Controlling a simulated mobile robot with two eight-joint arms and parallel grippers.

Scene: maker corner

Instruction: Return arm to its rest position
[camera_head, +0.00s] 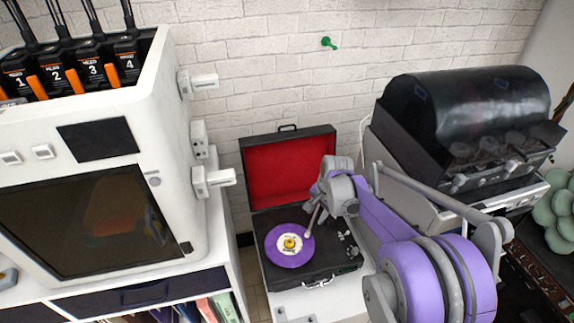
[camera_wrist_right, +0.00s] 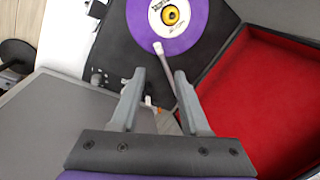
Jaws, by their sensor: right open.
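A suitcase record player stands open on a white surface, its black deck (camera_head: 280,278) below a red-lined lid (camera_head: 290,170). A purple record (camera_head: 283,258) lies on it, with a yellow centre; it also shows in the right wrist view (camera_wrist_right: 200,38). The slim tonearm (camera_head: 312,218) has its pale head at the record's edge, over or touching it; I cannot tell which. My right gripper (camera_wrist_right: 159,71) is open, its fingers on either side of the tonearm in the wrist view, with gaps visible. The tonearm's base is partly hidden by the gripper. My left gripper is not in view.
A white machine (camera_head: 178,130) stands left, with numbered black tools (camera_head: 80,70) on top. A black-hooded machine (camera_head: 460,110) stands right, close to my right arm. A white brick wall is behind. Knobs (camera_head: 350,245) sit at the deck's right side.

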